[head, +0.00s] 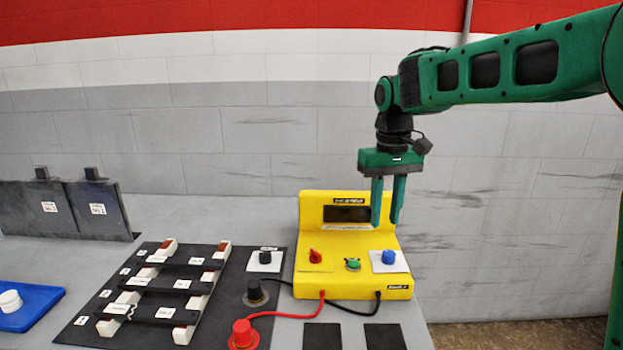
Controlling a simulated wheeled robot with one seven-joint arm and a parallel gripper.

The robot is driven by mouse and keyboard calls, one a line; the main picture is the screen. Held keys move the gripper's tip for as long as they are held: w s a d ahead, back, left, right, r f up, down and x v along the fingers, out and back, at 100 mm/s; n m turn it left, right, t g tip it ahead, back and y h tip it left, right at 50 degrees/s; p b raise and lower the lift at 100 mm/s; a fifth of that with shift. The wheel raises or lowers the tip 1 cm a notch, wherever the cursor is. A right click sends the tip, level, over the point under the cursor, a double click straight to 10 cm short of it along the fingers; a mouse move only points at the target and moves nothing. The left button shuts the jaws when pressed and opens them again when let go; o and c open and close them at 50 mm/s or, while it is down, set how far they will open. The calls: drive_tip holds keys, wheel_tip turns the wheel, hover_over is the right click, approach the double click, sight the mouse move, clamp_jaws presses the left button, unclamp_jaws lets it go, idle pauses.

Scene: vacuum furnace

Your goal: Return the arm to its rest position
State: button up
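My gripper (387,222) hangs at the end of my green arm, pointing down in front of the yellow control box (355,286). Its two teal fingers are apart with a gap between them, and nothing is held there. The fingertips overlap the right part of the box's dark display (347,214) in the picture. They appear above the green (353,264) and blue (389,257) knobs, with no visible contact. My arm reaches in from the upper right.
A red knob (315,256) sits on the box, with red and black cables running from its front. A black board with white-ended bars (157,313), dark upright plates (98,209) and a blue tray (33,305) stand left. Open space lies right of the box.

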drive_tip(key=s+d+f+m, duration=0.3)
drive_tip(key=s+d, duration=0.8)
drive_tip(key=s+d+f+m, duration=0.2)
drive_tip(key=s+d+m, duration=0.2)
drive_tip(key=s+d, duration=0.7)
drive_tip(key=s+d+f+m, duration=0.2)
drive_tip(key=s+f, duration=0.3)
drive_tip(key=s, duration=0.6)
drive_tip(key=shift+s+d+f, duration=0.15)
drive_tip(key=shift+f, duration=0.2)
drive_tip(key=shift+w+f, duration=0.25)
drive_tip(key=shift+w, duration=0.4)
